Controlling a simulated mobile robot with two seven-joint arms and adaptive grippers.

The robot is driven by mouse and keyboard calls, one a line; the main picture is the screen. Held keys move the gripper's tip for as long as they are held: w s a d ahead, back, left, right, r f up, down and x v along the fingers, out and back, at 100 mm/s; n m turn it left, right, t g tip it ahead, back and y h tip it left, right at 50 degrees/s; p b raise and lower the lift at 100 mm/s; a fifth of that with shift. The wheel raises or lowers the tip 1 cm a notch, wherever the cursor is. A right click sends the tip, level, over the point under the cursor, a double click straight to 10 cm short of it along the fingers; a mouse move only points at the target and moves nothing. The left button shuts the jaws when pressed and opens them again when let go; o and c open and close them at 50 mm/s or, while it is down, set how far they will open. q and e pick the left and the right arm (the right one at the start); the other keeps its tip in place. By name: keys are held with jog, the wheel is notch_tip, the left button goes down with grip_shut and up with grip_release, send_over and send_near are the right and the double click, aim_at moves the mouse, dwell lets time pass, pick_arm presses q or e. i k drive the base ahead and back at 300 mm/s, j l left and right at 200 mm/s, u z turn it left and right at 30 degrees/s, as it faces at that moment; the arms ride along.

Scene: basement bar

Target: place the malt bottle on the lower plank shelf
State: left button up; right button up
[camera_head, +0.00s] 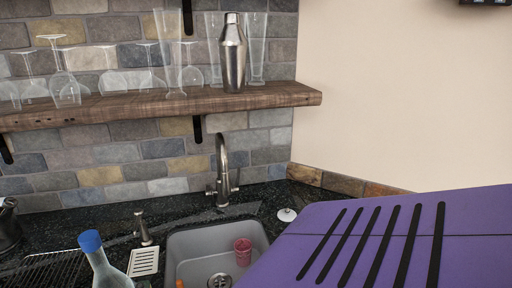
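One thick wooden plank shelf (215,103) is in view, fixed to the stone-tile wall on dark brackets. No second shelf shows, so I cannot tell whether this is the lower one. A pale, clear-looking bottle with a blue cap (105,268) shows at the bottom left, its base cut off by the frame edge. No label shows, so I cannot tell if it is the malt bottle. No other bottle is clearly in view. Neither of my grippers is in view.
Clear glasses (66,92) and a steel shaker (232,58) stand along the shelf. Below are a tap (221,165), a grey sink (190,247) with a pink cup (243,252), and a dark counter (262,200). A purple slotted surface (335,265) hides the lower right.

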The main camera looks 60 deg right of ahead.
aim_at(297, 90)
jog(key=k+l+u, duration=0.15)
jog(key=l, duration=0.4)
jog(key=k+l+u, duration=0.1)
jog(key=k+l, duration=0.25)
jog(key=l, duration=0.2)
jog(key=k+l+u, duration=0.15)
jog(key=k+l, duration=0.15)
jog(key=l, duration=0.2)
jog(key=k+l+u, duration=0.1)
jog(key=k+l, duration=0.2)
jog(key=l, duration=0.2)
jog(key=k+l+u, duration=0.15)
jog(key=k+l, duration=0.15)
jog(key=l, duration=0.15)
